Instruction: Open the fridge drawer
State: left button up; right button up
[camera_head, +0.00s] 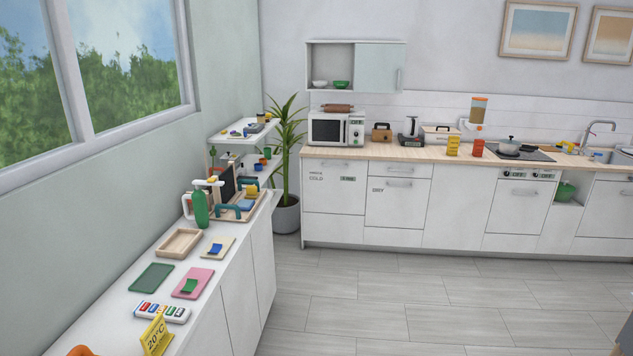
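The fridge drawer (333,197) is the white front marked "COLD" at the left end of the kitchen counter. It has a small display and a handle (333,168) near its top edge. Its front looks flush with the cabinet, so it appears shut. Neither of my grippers shows in the head view, and nothing is seen touching the drawer.
A front marked "DRY" (394,203) is right of the fridge drawer. A microwave (327,129) stands on the counter above. A potted plant (286,212) is at left. A white side cabinet (240,295) with trays runs along the left wall. The grey floor (380,300) is clear.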

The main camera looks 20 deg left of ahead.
aim_at(330, 185)
jog(key=i, duration=1.4)
jog(key=i+l, duration=0.1)
jog(key=i, duration=1.35)
jog(key=i+u, duration=0.1)
jog(key=i, duration=1.3)
jog(key=l, duration=0.1)
